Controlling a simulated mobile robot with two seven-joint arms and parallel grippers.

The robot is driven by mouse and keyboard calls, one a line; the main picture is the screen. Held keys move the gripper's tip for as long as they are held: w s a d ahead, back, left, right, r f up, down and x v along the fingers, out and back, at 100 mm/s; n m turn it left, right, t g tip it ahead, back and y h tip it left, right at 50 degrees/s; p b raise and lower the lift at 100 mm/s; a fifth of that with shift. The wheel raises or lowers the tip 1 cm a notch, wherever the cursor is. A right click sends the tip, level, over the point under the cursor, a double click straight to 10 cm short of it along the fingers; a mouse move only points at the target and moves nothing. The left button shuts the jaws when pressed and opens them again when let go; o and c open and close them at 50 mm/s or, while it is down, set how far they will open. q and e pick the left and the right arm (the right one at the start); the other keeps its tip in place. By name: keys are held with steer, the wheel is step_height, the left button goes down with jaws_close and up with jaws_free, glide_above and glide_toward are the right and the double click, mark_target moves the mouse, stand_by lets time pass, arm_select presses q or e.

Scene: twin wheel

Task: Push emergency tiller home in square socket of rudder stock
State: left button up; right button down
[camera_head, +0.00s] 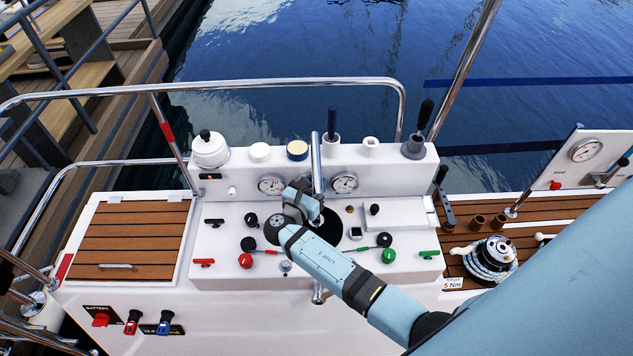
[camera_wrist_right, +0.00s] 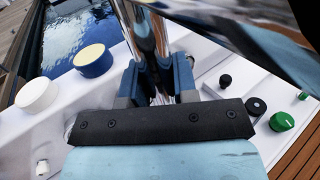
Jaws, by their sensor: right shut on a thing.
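The emergency tiller is a chrome bar (camera_head: 316,165) in the middle of the white console, largely covered by my right arm in the head view. A chrome end (camera_head: 318,294) also shows below my arm. My right gripper (camera_head: 314,203) is shut on the tiller's chrome shaft (camera_wrist_right: 152,62), which stands between its blue fingers in the right wrist view. A thick chrome bar (camera_wrist_right: 225,32) crosses above the fingers. A dark round area (camera_head: 329,229) in the console top shows beside my gripper. The square socket and the shaft's lower end are hidden. My left gripper is not in view.
Two gauges (camera_head: 344,183) sit on the raised back panel. A chrome rail (camera_head: 240,84) runs behind. A winch (camera_head: 492,262) stands at the right, and a teak hatch (camera_head: 130,236) lies left.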

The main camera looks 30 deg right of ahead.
steer(key=shift+f+b, duration=1.25)
steer(key=shift+f, duration=0.7)
steer(key=c, duration=0.8)
jaws_free()
steer(key=shift+f, duration=0.1)
